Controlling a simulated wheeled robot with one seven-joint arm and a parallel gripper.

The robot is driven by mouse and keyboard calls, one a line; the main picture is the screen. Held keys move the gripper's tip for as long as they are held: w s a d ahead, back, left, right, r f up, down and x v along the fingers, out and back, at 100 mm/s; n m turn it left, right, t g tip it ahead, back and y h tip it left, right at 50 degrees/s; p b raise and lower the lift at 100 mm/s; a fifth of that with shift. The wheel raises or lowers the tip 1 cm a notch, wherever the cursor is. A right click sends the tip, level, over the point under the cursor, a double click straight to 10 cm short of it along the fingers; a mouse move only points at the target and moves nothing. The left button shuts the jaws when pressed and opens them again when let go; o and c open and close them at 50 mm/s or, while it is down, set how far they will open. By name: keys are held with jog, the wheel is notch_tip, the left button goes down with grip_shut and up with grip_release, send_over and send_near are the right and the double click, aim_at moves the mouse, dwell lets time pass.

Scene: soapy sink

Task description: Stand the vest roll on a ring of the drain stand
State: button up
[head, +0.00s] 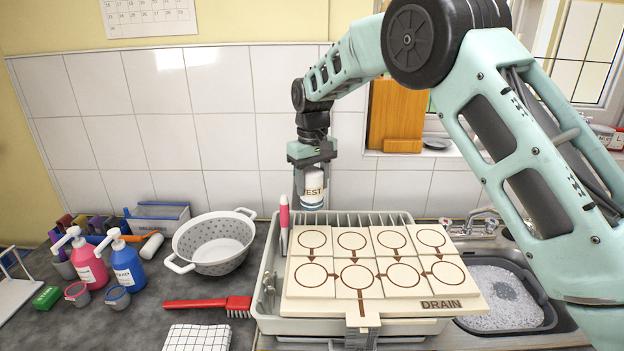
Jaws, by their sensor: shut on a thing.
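The vest roll (313,191) is a white upright cylinder with dark letters reading "EST" in view and a bluish lower band. My gripper (312,168) is shut on its upper part and holds it in the air, above the back left of the drain stand. The drain stand (456,304) is a cream tiled board marked "DRAIN" with several brown rings in two rows joined by arrows. All of its rings look empty. The gripper hides the top of the roll.
The board lies on a pale dish rack (265,308). A pink-and-white bottle (284,222) stands at its back left corner. A colander (214,243), red brush (208,304), and pump bottles (127,266) are on the left. A sink with a soapy basin (500,297) is at the right.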

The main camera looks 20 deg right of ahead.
aim_at(312, 170)
jog(key=shift+f+b, duration=3.2)
jog(key=shift+f, duration=1.3)
jog(key=shift+f, duration=0.55)
jog(key=o, duration=1.2)
jog(key=shift+c, duration=0.2)
jog(key=shift+r, duration=0.1)
jog(key=shift+r+p, duration=4.95)
jog(key=shift+r, duration=1.5)
